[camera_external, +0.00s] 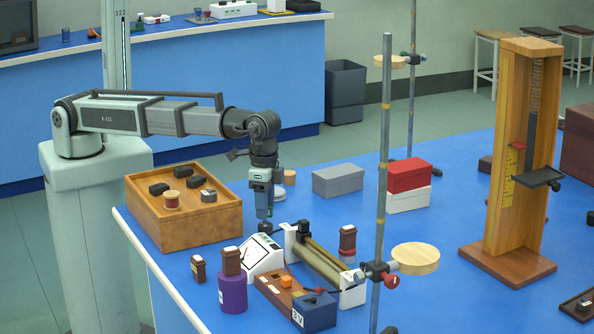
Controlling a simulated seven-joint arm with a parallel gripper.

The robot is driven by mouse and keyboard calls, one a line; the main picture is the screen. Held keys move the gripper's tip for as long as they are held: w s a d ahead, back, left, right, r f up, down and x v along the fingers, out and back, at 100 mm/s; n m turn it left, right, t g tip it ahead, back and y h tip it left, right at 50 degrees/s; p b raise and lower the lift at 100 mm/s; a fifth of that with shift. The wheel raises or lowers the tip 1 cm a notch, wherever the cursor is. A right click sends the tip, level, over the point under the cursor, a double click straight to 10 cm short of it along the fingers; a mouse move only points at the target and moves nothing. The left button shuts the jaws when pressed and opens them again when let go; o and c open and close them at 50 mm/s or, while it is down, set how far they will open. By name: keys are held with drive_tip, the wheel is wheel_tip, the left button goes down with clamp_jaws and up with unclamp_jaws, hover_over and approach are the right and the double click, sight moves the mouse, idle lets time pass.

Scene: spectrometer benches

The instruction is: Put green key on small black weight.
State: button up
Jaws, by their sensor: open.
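My gripper (264,212) points straight down above the blue bench, just behind the white meter. It is open. A small dark lump (266,228) shows at its fingertips; it is too small to tell what it is or whether the fingers touch it. I cannot clearly make out a green key; one may be hidden at the gripper. Several small black blocks, which may be weights, lie in the wooden tray (188,240) to the left: one at the left (159,188), one at the back (195,181), and a darker grey-based one (208,195) at the right.
A white meter (262,257), a slide-wire device (320,262), a purple cylinder (232,291) and a blue box (314,311) crowd the front. A tall clamp stand (382,180) rises to the right. Grey (338,181) and red (408,176) boxes stand behind. Open bench lies right of the stand.

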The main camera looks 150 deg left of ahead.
wheel_tip(320, 180, up, 12)
drive_tip(key=shift+f, duration=0.25)
idle(0.5)
